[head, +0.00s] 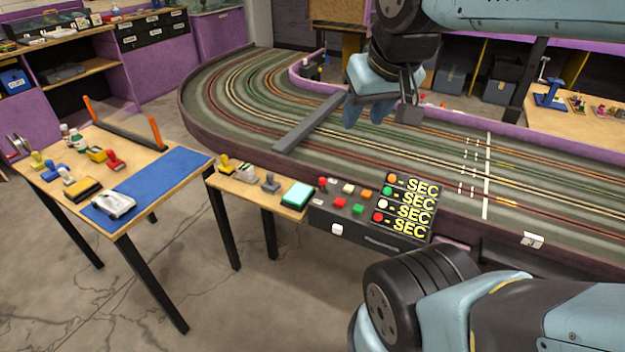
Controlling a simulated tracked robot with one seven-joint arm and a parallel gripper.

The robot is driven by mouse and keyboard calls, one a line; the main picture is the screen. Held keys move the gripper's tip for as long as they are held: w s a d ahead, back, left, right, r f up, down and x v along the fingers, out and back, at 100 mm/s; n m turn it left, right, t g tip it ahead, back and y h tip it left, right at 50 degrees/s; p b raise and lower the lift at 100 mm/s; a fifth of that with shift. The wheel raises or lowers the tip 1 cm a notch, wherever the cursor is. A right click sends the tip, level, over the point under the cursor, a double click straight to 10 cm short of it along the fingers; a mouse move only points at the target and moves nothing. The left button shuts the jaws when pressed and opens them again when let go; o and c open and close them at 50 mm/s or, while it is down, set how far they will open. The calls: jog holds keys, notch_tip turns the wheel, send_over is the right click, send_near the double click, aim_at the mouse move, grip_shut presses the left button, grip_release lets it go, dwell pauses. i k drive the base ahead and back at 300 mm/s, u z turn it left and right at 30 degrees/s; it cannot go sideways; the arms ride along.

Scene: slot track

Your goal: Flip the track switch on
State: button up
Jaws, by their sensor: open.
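A black control box (385,238) stands against the near side of the slot track (390,140). Its top has several coloured buttons, including a red one (339,203), and a panel of yellow "SEC" readouts (410,203). A small white switch-like block (337,229) is on its front face. Which part is the track switch, and its on or off position, I cannot tell. My gripper (381,112) hangs open and empty above the track, beyond the box and apart from it. The fingertips are partly hard to make out.
A small wooden shelf (244,187) with stampers and a teal pad adjoins the box on the left. Further left stands a table (175,175) with a blue mat and small tools. A grey bar (310,122) crosses the track. Floor in front is clear.

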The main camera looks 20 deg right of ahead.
aim_at(322, 181)
jog(key=z, duration=0.1)
jog(key=i, duration=0.45)
jog(key=u, duration=0.25)
jog(key=k, duration=1.65)
jog(key=z, duration=0.45)
jog(key=i, duration=1)
jog(key=u, duration=0.05)
